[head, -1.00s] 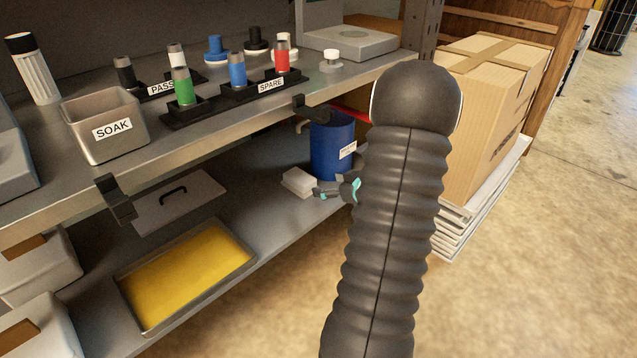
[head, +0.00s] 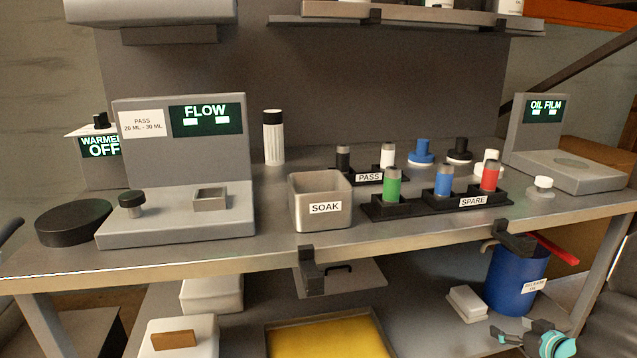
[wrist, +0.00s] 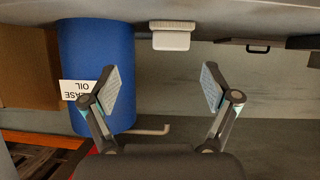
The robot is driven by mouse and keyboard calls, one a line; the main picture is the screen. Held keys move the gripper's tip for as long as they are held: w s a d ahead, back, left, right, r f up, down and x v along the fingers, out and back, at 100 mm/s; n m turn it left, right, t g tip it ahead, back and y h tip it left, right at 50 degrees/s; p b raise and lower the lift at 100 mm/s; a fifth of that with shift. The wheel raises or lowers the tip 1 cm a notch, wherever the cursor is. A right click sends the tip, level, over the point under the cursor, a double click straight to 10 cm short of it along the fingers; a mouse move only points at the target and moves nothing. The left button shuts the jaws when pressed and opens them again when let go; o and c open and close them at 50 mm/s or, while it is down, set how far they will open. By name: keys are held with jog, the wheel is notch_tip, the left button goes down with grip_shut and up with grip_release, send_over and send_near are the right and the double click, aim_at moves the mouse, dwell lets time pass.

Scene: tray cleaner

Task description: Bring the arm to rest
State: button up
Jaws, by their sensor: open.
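My gripper (wrist: 158,95) is open and empty in the wrist view, its two fingers spread wide apart. In the head view my gripper (head: 510,338) shows at the lower right edge, below the bench top and in front of the blue oil drum (head: 517,280). The drum also shows in the wrist view (wrist: 95,60), upside down, beside the left finger. A white block (head: 467,303) lies on the lower shelf left of the drum; the wrist view shows it too (wrist: 171,41). Most of my arm is out of the head view.
The bench top carries the flow unit (head: 180,222), SOAK bin (head: 320,208), rack of coloured bottles (head: 430,208) and oil film unit (head: 572,170). A yellow-filled tray (head: 330,338) lies on the lower shelf. A black bench clamp (head: 513,240) juts near the drum.

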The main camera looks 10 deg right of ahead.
jog(key=s+d+f+m+g+h, duration=0.4)
jog(key=s+d+f+g+h, duration=0.15)
jog(key=s+d, duration=0.2)
jog(key=s+a+r+m+g, duration=0.1)
jog(key=s+a+r+g, duration=0.2)
jog(key=s+a, duration=0.1)
jog(key=s+a+r+n+y, duration=0.1)
jog(key=a+r, duration=0.5)
jog(key=a, duration=0.8)
jog(key=s+a+r+n+t+y, duration=0.1)
jog(key=s+a+r+y, duration=0.1)
jog(key=a+r, duration=0.5)
jog(key=s+a+r+n+y, duration=0.1)
jog(key=s+a+r, duration=0.3)
jog(key=a, duration=1.6)
notch_tip(320, 180, up, 3)
jog(key=shift+a+r+n+y, duration=0.1)
jog(key=shift+a+n+y, duration=0.25)
jog(key=shift+y, duration=0.3)
